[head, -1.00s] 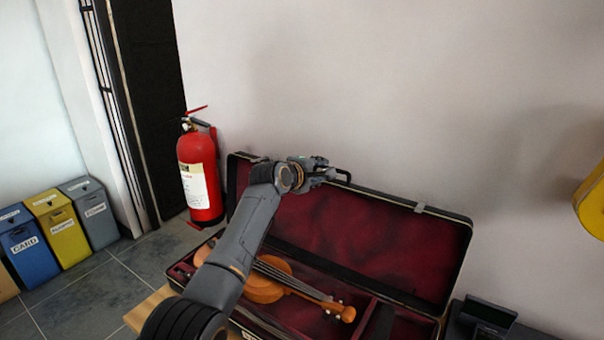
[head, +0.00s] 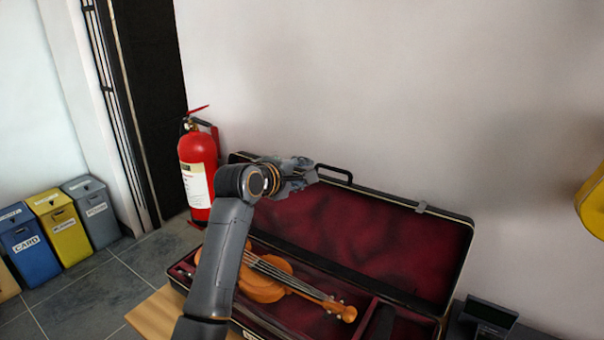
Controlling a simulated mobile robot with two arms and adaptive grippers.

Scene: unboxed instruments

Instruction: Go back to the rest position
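My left arm comes in from the bottom left, and its gripper (head: 305,175) is raised in front of the open case's lid (head: 370,240). Its fingers are small and seen end-on, so I cannot tell whether they are open or shut. No object shows in it. An orange-brown violin (head: 268,286) lies in the dark red lining of the instrument case (head: 443,318), below and apart from the gripper. My arm hides the left part of the case. My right gripper is not in view.
A red fire extinguisher (head: 198,172) stands behind the case at the left. Blue, yellow and grey bins (head: 48,226) stand at the far left. A small dark device (head: 488,315) is at the lower right, and a yellow object (head: 592,203) is at the right edge.

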